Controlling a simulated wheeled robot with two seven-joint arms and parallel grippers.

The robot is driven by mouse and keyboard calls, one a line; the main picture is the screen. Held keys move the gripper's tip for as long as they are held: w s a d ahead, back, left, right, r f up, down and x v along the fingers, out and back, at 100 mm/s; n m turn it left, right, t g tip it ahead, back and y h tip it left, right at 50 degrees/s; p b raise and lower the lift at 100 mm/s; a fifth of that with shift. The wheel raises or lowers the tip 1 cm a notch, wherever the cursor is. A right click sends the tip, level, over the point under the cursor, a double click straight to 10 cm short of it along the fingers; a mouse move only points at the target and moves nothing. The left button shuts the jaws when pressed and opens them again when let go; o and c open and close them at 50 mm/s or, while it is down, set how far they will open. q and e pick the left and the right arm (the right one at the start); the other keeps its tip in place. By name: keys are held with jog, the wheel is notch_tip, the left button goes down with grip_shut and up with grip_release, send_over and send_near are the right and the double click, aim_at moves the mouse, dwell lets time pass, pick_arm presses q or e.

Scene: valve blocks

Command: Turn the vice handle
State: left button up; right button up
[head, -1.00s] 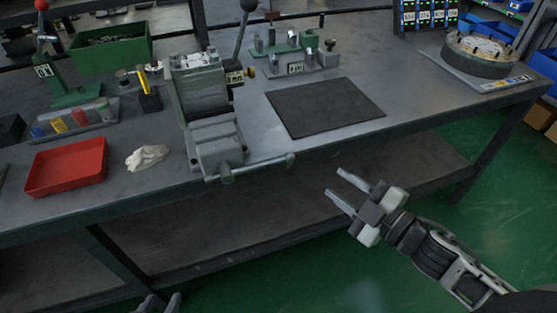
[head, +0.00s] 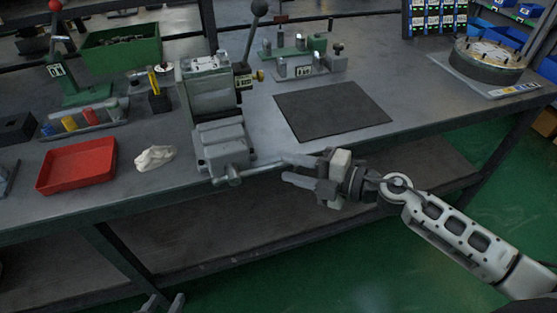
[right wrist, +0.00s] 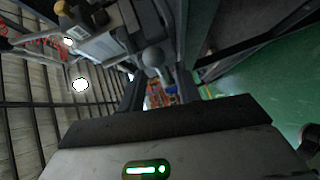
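The grey vice (head: 222,146) stands at the front edge of the workbench in the head view. Its handle (head: 262,169) is a thin bar reaching right from the front screw, and its far end is hidden behind my right gripper. My right gripper (head: 286,168) is open, with its fingertips at the handle's right end. In the right wrist view, the handle's round end knob (right wrist: 153,57) shows between the dark fingers, which stand apart from it. My left gripper (head: 163,303) shows only its fingertips at the bottom edge, spread apart, away from the bench.
On the bench (head: 420,100) are a red tray (head: 77,166), a white cloth (head: 155,157), a dark mat (head: 330,110) and a green bin (head: 120,48). A tall lever (head: 252,35) rises behind the vice. A lower shelf (head: 190,245) lies under the bench top.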

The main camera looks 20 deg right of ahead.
aim_at(279, 166)
jog(key=shift+x, duration=1.9)
grip_shut()
jog(key=shift+f, duration=0.15)
